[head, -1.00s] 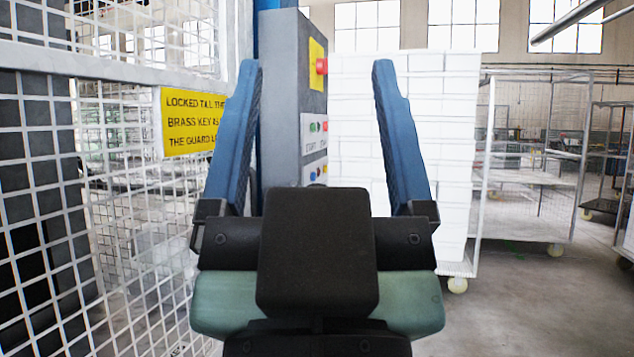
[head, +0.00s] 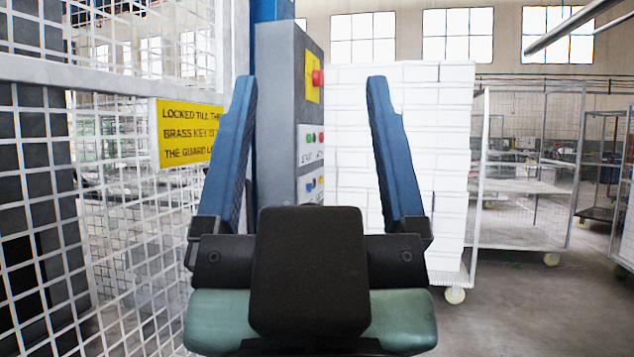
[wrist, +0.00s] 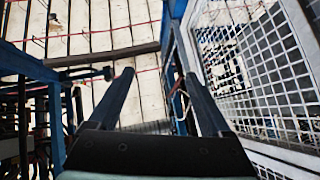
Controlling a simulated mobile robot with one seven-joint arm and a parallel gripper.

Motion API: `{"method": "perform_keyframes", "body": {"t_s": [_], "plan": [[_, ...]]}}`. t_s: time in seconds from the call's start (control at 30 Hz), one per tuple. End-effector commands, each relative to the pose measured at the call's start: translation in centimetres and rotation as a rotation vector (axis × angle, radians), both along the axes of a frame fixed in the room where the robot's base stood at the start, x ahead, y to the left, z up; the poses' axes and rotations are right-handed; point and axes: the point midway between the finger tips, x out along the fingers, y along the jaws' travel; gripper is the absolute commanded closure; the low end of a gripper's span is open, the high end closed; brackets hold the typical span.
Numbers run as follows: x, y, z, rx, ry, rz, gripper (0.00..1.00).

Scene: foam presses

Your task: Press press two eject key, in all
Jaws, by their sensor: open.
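A grey control cabinet (head: 277,120) stands ahead, its button face turned to the right and seen at a steep angle. It carries a red mushroom button (head: 317,77) on a yellow plate. Below is a white plate with green and red buttons (head: 311,136). Lower is another plate with blue and yellow buttons (head: 314,184). The labels are too small to tell which is the eject key or which press this serves. My gripper (head: 312,82) is open and empty, its blue fingers spread in front of the cabinet. It also shows open in the wrist view (wrist: 158,75), apart from any button.
A white mesh guard (head: 120,240) with a yellow sign (head: 186,132) about a brass key runs along the left. A stack of white blocks (head: 440,160) on a wheeled cart stands behind the cabinet. Mesh carts (head: 528,170) stand at right. The floor (head: 520,310) at right is clear.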

Motion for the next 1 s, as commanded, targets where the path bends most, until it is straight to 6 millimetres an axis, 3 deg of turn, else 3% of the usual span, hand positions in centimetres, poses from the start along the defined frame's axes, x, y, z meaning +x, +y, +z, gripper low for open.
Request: {"method": "perform_keyframes", "body": {"t_s": [0.07,0.47,1.0], "plan": [[0.0,0.0,0.0,0.0,0.0,0.0,0.28],[0.0,0.0,0.0,0.0,0.0,0.0,1.0],[-0.01,0.0,0.01,0.0,0.0,0.0,1.0]]}}
